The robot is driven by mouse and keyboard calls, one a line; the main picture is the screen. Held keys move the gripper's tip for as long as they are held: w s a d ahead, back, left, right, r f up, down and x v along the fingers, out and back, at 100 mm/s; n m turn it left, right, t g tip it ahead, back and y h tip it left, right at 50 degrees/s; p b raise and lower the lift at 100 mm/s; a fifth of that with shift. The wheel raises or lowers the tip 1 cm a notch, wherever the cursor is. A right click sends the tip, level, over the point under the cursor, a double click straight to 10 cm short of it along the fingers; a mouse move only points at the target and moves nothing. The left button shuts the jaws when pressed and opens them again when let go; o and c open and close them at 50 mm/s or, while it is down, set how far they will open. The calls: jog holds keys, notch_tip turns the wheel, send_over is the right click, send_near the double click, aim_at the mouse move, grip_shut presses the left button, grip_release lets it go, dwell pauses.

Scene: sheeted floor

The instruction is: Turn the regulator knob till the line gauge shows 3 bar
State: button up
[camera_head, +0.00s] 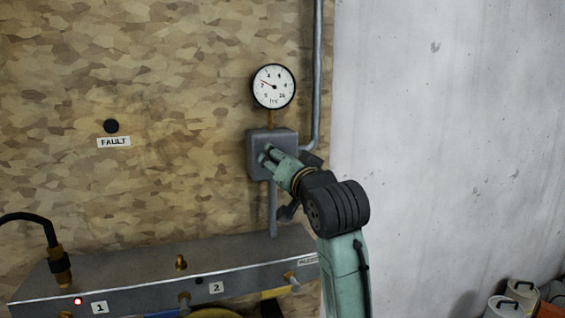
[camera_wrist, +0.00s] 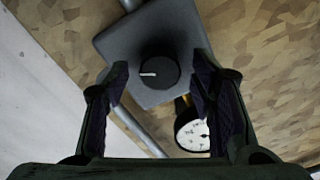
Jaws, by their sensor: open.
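My gripper (camera_wrist: 160,88) is open, with one finger on each side of the knob and gaps visible between. I cannot tell how far in depth the fingertips are from it. The line gauge (camera_head: 274,87) is a white dial with a black rim above the box. Its needle points to the upper left; the exact reading is too small to tell.
A grey metal bench or manifold (camera_head: 135,272) with brass fittings, a lit red lamp (camera_head: 78,301) and labels 1 and 2 runs along below. A FAULT label (camera_head: 114,142) sits under a dark round lamp on the wall. Metal canisters (camera_head: 503,305) stand at the lower right.

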jog(key=v, duration=1.2)
